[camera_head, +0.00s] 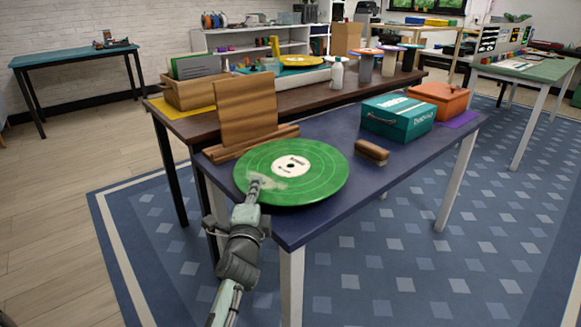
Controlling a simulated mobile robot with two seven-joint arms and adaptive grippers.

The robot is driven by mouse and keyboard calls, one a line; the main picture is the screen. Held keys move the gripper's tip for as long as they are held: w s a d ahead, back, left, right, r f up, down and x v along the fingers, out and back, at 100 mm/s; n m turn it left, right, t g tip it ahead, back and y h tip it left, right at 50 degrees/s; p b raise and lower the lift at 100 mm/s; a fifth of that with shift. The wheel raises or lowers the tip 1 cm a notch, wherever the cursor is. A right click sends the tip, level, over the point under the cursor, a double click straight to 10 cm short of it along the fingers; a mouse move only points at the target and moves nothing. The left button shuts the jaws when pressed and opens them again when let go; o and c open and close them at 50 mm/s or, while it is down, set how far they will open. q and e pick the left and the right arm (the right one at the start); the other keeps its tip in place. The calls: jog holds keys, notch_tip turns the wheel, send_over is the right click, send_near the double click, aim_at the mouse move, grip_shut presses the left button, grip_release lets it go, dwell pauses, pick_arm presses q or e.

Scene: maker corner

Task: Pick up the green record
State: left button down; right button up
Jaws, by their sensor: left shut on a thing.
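The green record (318,168) is a flat disc with a white centre label, in the head view at the near left corner of the blue table. A pale smudge marks it near the label. My left gripper (254,186) is at the record's near left edge, shut on it. The fingertips are small in the picture, and the part of the rim under them is hidden. The record looks roughly level; I cannot tell whether it touches the table. My right gripper is not in view.
A wooden stand (246,112) rises just behind the record. A brown brush (372,152) lies to its right. A teal box (398,117) and an orange box (440,98) stand farther right. The blue tabletop (400,165) is clear near its front edge.

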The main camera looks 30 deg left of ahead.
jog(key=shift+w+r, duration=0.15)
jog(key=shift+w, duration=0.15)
